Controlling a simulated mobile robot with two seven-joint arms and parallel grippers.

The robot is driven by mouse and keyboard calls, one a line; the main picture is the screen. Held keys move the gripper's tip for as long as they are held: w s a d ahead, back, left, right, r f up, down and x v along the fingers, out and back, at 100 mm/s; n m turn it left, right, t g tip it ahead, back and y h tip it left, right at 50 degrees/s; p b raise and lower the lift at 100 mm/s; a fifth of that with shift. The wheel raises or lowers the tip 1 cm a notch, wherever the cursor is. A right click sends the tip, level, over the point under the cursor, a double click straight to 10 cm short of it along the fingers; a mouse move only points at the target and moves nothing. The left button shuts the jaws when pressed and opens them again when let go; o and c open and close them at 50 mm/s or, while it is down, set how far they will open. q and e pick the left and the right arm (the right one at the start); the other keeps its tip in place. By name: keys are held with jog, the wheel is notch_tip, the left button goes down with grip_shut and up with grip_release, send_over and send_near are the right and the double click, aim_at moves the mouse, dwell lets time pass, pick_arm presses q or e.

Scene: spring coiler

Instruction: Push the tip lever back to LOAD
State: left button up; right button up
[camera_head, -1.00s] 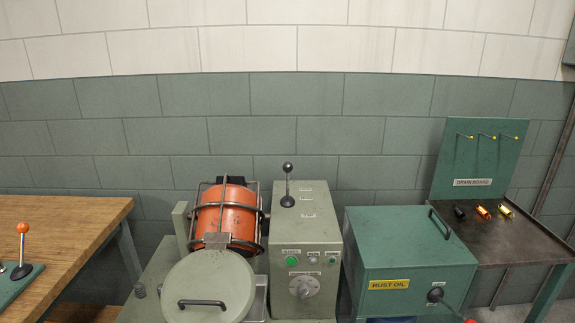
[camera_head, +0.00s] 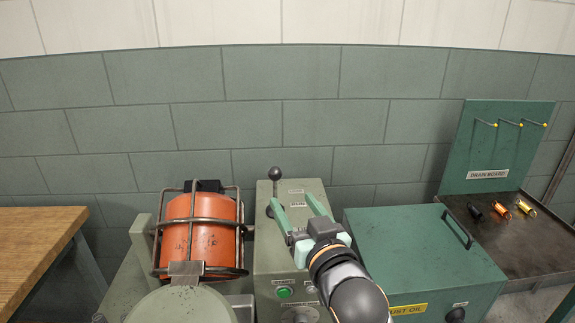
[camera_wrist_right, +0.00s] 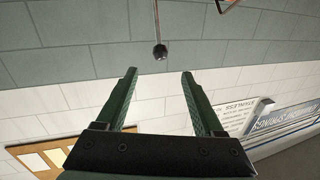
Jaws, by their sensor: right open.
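The tip lever (camera_head: 275,184), a thin rod with a dark ball knob, stands near the far end of the grey-green control box's top. It looks roughly upright. My right gripper (camera_head: 292,200) is open and empty above this box, fingers pointing away from me. Its left finger appears close to the lever's foot, which it may partly hide. In the right wrist view, the dark knob (camera_wrist_right: 160,51) lies just beyond and between the open fingertips (camera_wrist_right: 159,72), apart from them. The small labels beside the lever are too small to read. My left gripper is not in view.
An orange drum (camera_head: 200,232) in a metal cage stands left of the control box (camera_head: 262,262). A green RUST OIL box (camera_head: 415,245) stands to its right. Farther right is the drain board (camera_head: 490,150). A wooden bench (camera_head: 35,235) is at left.

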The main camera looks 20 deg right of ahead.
aim_at(278, 177)
jog(key=w+p, duration=0.1)
jog(key=w, duration=1.1)
jog(key=shift+w+r, duration=0.1)
jog(key=shift+c, duration=0.4)
grip_shut()
dwell(0.9)
